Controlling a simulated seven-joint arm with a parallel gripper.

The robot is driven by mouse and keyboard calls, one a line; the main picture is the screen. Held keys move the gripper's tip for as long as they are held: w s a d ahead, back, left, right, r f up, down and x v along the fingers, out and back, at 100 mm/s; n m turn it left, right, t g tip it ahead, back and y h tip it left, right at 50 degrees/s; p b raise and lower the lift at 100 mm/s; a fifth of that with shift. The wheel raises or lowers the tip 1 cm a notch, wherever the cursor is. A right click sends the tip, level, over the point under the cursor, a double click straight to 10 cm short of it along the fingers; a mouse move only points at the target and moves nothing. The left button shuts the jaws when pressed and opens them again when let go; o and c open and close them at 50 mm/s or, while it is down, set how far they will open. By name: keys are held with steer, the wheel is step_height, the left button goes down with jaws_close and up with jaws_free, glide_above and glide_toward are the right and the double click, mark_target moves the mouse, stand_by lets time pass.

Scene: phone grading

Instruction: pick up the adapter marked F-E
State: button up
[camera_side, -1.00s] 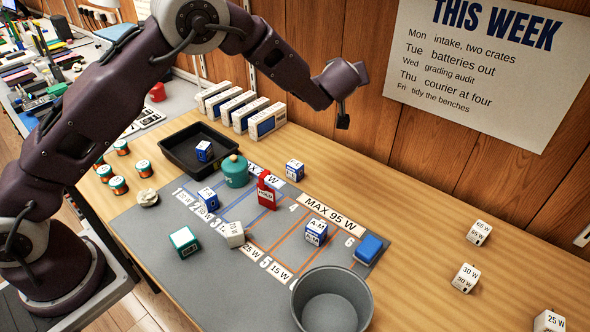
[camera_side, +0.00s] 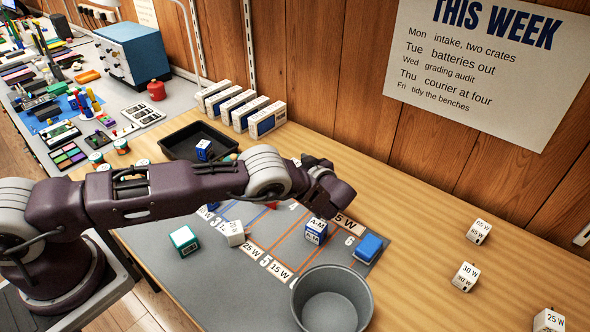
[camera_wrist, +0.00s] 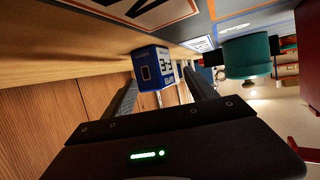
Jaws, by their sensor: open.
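My gripper (camera_wrist: 161,84) is open, with one finger on each side of the cube's near end. I cannot tell whether either finger touches it. Another blue-and-white adapter, marked A-M (camera_side: 316,231), stands on the mat.
A teal round object (camera_wrist: 247,56) stands close beside the cube in the wrist view. In the side view, a black tray (camera_side: 180,147) holds another blue-and-white cube (camera_side: 204,150). A grey bin (camera_side: 332,302) and a blue block (camera_side: 368,247) are at the front right.

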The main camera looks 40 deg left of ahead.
jaws_close()
